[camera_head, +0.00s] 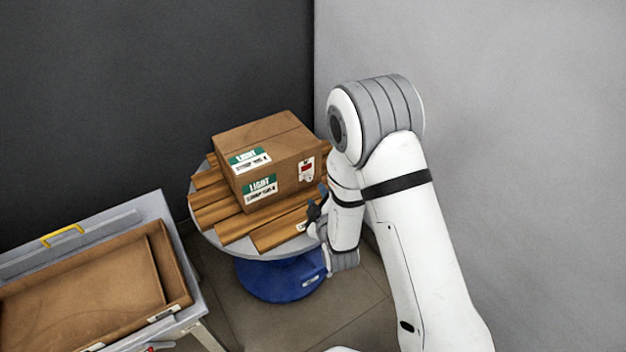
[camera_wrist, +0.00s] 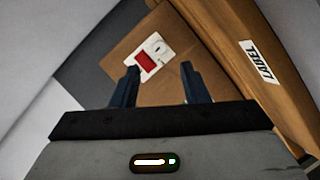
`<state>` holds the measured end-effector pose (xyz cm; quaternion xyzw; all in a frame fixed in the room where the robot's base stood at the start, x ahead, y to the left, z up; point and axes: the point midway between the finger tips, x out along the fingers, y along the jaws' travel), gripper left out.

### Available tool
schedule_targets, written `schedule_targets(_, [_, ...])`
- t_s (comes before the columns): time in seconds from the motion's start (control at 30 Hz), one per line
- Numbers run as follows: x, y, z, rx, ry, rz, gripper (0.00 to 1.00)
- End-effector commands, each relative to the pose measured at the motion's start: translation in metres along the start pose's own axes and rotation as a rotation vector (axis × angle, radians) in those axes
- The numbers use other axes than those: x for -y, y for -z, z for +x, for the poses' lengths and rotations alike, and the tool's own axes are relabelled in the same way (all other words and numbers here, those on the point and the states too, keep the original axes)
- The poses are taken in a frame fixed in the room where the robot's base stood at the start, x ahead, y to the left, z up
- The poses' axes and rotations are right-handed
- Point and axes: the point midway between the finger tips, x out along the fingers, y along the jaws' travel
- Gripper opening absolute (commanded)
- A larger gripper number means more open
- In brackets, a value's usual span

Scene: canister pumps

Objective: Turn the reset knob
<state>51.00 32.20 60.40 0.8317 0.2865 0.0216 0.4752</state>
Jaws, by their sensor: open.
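A white panel (camera_wrist: 154,53) with a red rectangle is on the side of a brown cardboard box (camera_head: 262,160). The panel also shows in the head view (camera_head: 306,168). A small pale feature sits on the panel beside the red rectangle; I cannot tell whether it is the reset knob. My gripper (camera_wrist: 160,68) is open, with its two dark fingers apart and nothing seen between them. In the wrist view the panel lies just beyond the fingertips. In the head view my gripper (camera_head: 317,206) is partly hidden by my arm, at the right of the box.
The box rests on wooden planks (camera_head: 230,222) on a round grey table with a blue base (camera_head: 280,279). A labelled plank (camera_wrist: 262,62) runs close by the gripper's right. A brown tray (camera_head: 90,290) is at the lower left. Grey walls stand behind.

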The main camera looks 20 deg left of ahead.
Motion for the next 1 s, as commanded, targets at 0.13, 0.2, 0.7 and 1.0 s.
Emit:
schedule_targets(0.13, [0.002,0.002,0.012,-0.011,-0.011,-0.012,0.41])
schedule_targets(0.2, [0.002,0.001,0.023,-0.011,-0.011,-0.011,0.41])
schedule_targets(0.7, [0.000,0.001,0.077,-0.008,-0.009,-0.009,0.41])
schedule_targets(1.0, [0.000,0.001,0.077,-0.007,-0.009,-0.008,0.34])
